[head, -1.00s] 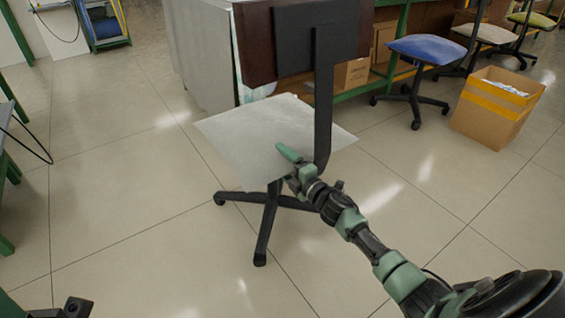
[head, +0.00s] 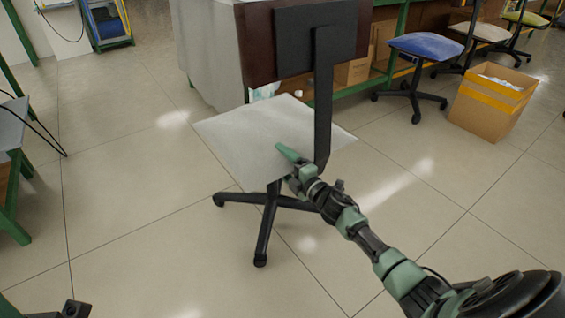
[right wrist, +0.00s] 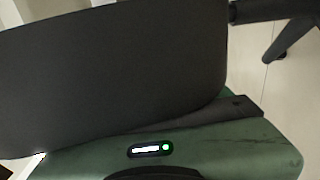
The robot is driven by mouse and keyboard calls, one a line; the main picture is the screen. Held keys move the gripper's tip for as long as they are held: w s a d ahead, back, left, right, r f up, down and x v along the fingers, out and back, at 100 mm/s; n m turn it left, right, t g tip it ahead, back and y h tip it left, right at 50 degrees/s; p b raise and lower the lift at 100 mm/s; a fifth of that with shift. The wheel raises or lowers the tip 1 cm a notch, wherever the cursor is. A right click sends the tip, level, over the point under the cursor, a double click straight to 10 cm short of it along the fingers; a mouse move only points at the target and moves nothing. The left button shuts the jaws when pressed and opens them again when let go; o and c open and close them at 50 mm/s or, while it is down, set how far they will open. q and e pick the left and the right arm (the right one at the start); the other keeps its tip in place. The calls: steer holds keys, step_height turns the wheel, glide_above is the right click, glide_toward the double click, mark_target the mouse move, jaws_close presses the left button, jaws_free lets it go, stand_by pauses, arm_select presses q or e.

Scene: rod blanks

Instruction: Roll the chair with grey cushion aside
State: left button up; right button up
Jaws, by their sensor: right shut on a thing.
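The chair with the grey cushion (head: 255,142) stands upright in the middle of the head view. It has a dark backrest on a black upright bar (head: 323,110) and a black star base with casters (head: 265,225). My right gripper (head: 288,160) is shut on the near right edge of the seat, beside the upright bar. In the right wrist view, a dark flat panel (right wrist: 115,65) fills most of the picture, and I cannot tell which part of the chair it is. A black leg (right wrist: 290,38) shows at the upper right. My left gripper is not clearly seen.
A workbench with a grey cloth (head: 207,50) stands right behind the chair. A blue chair (head: 425,46) and an open cardboard box (head: 490,103) are at the right. A green-legged table (head: 10,130) is at the left edge. The floor between is clear.

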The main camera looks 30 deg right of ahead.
steer(key=o, duration=2.1)
steer(key=shift+d, duration=0.1)
steer(key=s, duration=0.2)
steer(key=s+p, duration=0.1)
steer(key=s, duration=0.2)
steer(key=s+d+p, duration=0.1)
steer(key=s, duration=0.1)
steer(key=shift+s+d, duration=0.1)
steer(key=shift+s, duration=0.3)
steer(key=shift+f, duration=0.1)
